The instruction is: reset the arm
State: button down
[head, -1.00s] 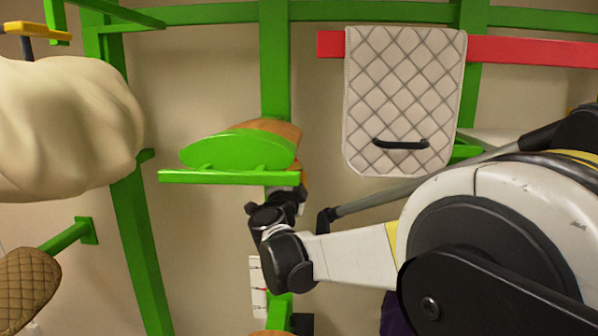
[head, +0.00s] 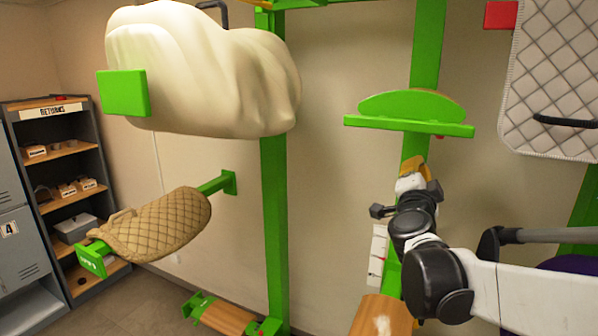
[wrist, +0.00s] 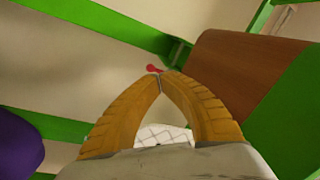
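My gripper (wrist: 160,77) has two yellow ribbed fingers whose tips meet in the wrist view, with nothing seen between them. A small red knob (wrist: 153,69) shows just beyond the tips; I cannot tell whether they touch. In the head view my gripper (head: 425,170) is partly hidden by my wrist. It is just below a green saddle rack (head: 410,108) on a green post. My white and black arm reaches in from the lower right.
A wooden panel with green edges (wrist: 245,75) is close on the right in the wrist view. A cream draped cover (head: 195,70), a quilted brown pad (head: 160,225) and a quilted white pad (head: 555,75) hang on the frame. Shelves (head: 65,165) stand far left.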

jog(key=s+a+f+n+g+y+b, duration=0.2)
jog(key=s+a+f+n+y+b, duration=0.35)
jog(key=a+f, duration=0.4)
jog(key=s+a+f+n+g+y+b, duration=0.1)
jog(key=s+a+f+n+y+b, duration=0.5)
jog(key=f, duration=0.6)
jog(key=s+d+f+n+g+h+b, duration=0.1)
jog(key=s+f+g+b, duration=0.3)
jog(key=s+f, duration=0.5)
jog(key=s+d+f+n+g+h+b, duration=0.1)
jog(key=s+f+n+g+b, duration=0.2)
jog(key=s+f, duration=0.6)
notch_tip(320, 180, down, 7)
jog(key=shift+s+r+n+g+h+b, duration=0.2)
jog(key=shift+s+n+g+h+b, duration=0.15)
jog(key=shift+g+b, duration=0.15)
